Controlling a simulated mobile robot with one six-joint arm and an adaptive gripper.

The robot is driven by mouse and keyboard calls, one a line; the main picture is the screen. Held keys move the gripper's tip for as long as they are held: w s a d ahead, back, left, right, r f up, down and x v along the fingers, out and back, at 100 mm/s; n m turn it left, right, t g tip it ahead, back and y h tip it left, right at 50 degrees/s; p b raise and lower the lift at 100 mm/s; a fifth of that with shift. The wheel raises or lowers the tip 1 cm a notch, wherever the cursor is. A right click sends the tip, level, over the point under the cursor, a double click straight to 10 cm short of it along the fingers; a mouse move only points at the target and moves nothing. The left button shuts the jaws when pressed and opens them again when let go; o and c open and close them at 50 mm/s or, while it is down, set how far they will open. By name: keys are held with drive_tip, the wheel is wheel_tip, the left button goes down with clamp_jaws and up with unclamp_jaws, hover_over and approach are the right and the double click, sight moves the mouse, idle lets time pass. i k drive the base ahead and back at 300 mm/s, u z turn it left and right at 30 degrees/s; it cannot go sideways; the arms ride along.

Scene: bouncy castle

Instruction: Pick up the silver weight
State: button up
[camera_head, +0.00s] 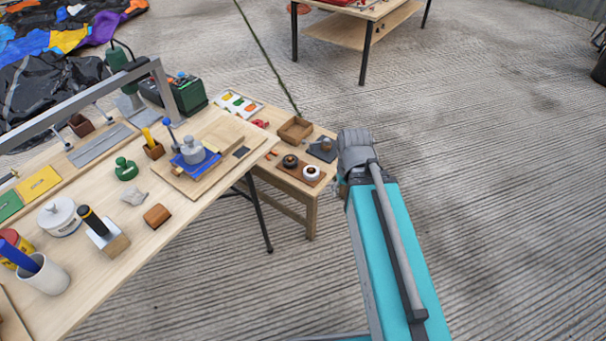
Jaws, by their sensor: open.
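A silver weight (192,150) with a knob on top stands upright on a blue pad (211,159), on a raised wooden board (188,182) at the right end of the long wooden workbench. My teal arm reaches up from the bottom right, to the right of the bench and apart from the weight. The arm's far end shows as a grey rounded joint. My gripper's fingers do not show in this view. Nothing is seen touching the weight besides the pad.
A green-knobbed object (126,169), a grey stone-like lump (134,196) and a brown block (157,216) sit left of the board. A blue-topped tool (169,135) stands close behind the weight. A lower table (300,205) holds small items. Open floor lies right of the bench.

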sight(193, 153)
drive_tip(key=u, duration=1.05)
